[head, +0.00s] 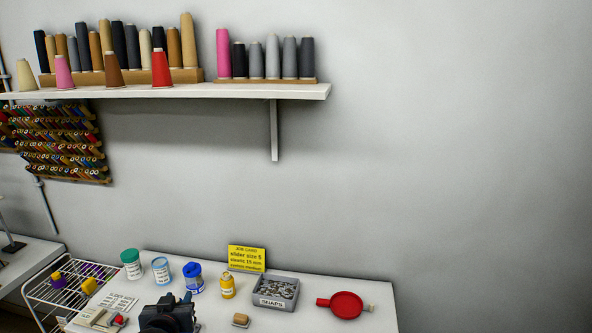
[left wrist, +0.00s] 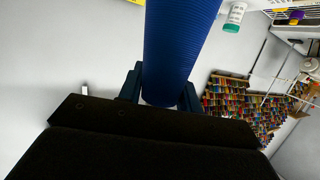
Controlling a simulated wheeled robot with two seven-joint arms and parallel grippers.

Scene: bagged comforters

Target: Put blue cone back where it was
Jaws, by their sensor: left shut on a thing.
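A blue cone (left wrist: 178,45) with a ridged surface fills the top middle of the left wrist view. My left gripper (left wrist: 161,92) is shut on it, with a dark finger on each side near its pale end. In the head view my left gripper (head: 170,314) is at the bottom edge, over the front of the table. I cannot make out the cone clearly there. The wall shelf (head: 240,92) holds cream, pink, brown and red cones along its front, with rows of dark, tan and grey cones behind. My right gripper is not in view.
The white table (head: 352,285) carries lidded jars (head: 131,263), a yellow bottle (head: 227,286), a snaps tray (head: 276,291), a yellow job card (head: 247,259) and a red dish (head: 345,305). A wire rack (head: 52,298) stands left. A thread rack (head: 60,145) hangs below the shelf.

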